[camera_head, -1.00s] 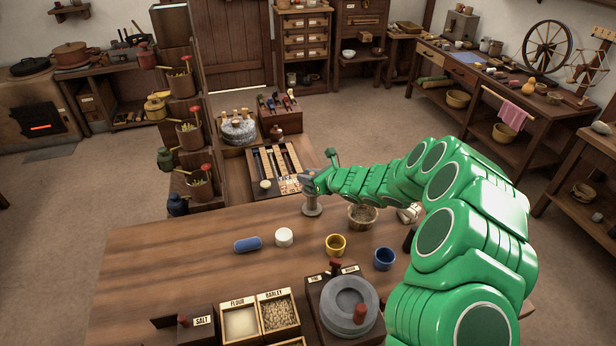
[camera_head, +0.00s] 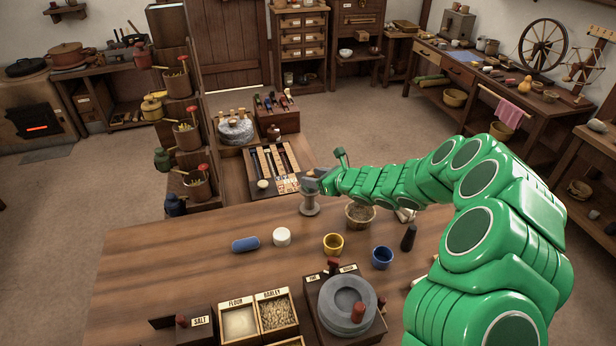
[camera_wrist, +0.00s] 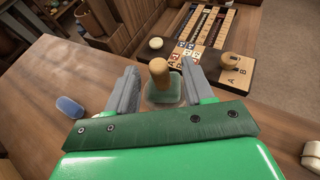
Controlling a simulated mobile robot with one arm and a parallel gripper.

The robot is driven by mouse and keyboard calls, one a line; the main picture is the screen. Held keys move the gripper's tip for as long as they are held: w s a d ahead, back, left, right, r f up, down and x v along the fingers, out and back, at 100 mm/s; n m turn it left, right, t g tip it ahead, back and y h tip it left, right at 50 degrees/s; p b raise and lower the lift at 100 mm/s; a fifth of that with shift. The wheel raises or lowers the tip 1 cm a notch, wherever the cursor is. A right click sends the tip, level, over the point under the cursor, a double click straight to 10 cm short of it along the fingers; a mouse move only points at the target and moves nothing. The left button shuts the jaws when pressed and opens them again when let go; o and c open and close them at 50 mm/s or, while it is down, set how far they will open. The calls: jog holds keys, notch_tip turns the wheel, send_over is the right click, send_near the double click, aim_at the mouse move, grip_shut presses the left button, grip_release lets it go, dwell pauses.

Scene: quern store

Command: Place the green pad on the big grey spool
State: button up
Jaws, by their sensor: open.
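The big grey spool (camera_head: 310,208) stands upright at the far edge of the wooden table, its upper part close under my gripper. My gripper (camera_head: 309,182) is open above it. In the wrist view a small green pad (camera_wrist: 171,97) with an upright wooden knob (camera_wrist: 158,72) lies between the two spread fingers of my gripper (camera_wrist: 158,88). A grey rim shows around the pad, so it appears to lie on the spool's top. Clear gaps show between the knob and both fingers. The pad cannot be made out in the head view.
A white round block (camera_head: 282,237), a blue capsule-shaped piece (camera_head: 245,244), a yellow cup (camera_head: 333,244), a blue cup (camera_head: 382,257) and a basket (camera_head: 360,215) stand nearby. A game board (camera_head: 274,170) lies beyond the spool. The table's left part is clear.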

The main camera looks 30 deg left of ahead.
jog(key=v, duration=0.7)
jog(key=shift+d+r, duration=0.2)
jog(key=shift+d, duration=0.1)
jog(key=shift+s, duration=0.15)
